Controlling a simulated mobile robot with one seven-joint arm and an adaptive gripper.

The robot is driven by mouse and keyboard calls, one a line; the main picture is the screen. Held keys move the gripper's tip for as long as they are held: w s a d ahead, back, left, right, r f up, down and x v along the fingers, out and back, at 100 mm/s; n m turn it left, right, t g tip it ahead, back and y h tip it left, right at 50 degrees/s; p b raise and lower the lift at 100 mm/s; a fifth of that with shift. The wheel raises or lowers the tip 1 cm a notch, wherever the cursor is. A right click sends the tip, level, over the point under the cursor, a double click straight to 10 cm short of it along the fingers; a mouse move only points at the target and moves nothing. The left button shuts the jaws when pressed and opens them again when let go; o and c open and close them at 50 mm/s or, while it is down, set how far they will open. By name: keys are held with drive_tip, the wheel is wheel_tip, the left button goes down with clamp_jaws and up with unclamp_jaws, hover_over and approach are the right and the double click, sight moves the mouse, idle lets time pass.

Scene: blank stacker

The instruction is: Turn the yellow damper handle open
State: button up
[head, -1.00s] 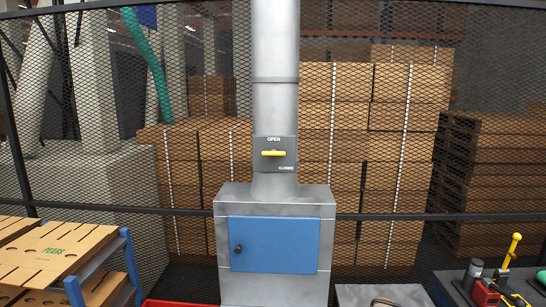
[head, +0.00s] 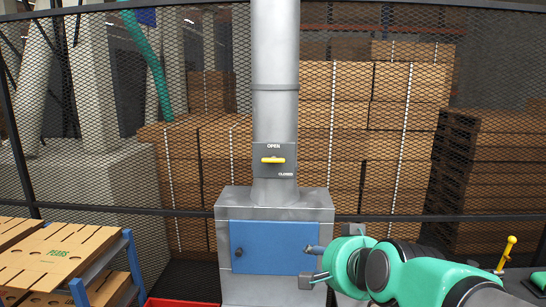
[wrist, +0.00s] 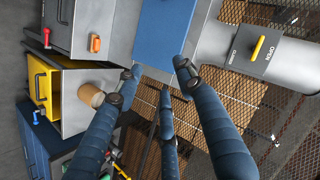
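The yellow damper handle (head: 272,160) lies horizontal on a dark plate (head: 274,151) on the grey vertical duct (head: 275,110). The plate reads OPEN at the top and CLOSED at the lower right. In the wrist view, the handle (wrist: 258,47) and its plate show at the upper right. My gripper (head: 312,265) is in front of the blue door's right edge, below and right of the handle and apart from it. In the wrist view, the dark fingers of my gripper (wrist: 158,75) are spread, with nothing between them.
A grey cabinet with a blue door (head: 265,245) stands under the duct. Mesh fencing is behind it, with stacked cartons beyond. Flat cardboard (head: 60,250) lies on a blue rack at left. A red bin (head: 180,303) sits low. The wrist view shows a yellow-lined compartment (wrist: 75,85) and a tan cylinder.

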sight(273, 160)
drive_tip(key=w+a+r+m+t+h+p, duration=0.1)
drive_tip(key=w+a+r+m+t+p, duration=0.1)
drive_tip(key=w, duration=0.4)
drive_tip(key=w+a+r+m+t+h+p, duration=0.1)
drive_tip(key=w+a+r+m+t+p, duration=0.1)
drive_tip(key=w+a+r+m, duration=0.3)
drive_tip(key=w+a+r+m+t+h+p, duration=0.1)
drive_tip(key=w+a+r+m+t+p, duration=0.2)
drive_tip(key=w, duration=0.5)
drive_tip(key=shift+a+r+m, duration=0.75)
drive_tip(key=shift+a+m, duration=0.6)
drive_tip(key=shift+m, duration=0.25)
drive_tip(key=shift+w, duration=0.15)
drive_tip(key=w+p, duration=0.1)
drive_tip(key=w, duration=1.2)
drive_tip(key=shift+w, duration=0.25)
clamp_jaws()
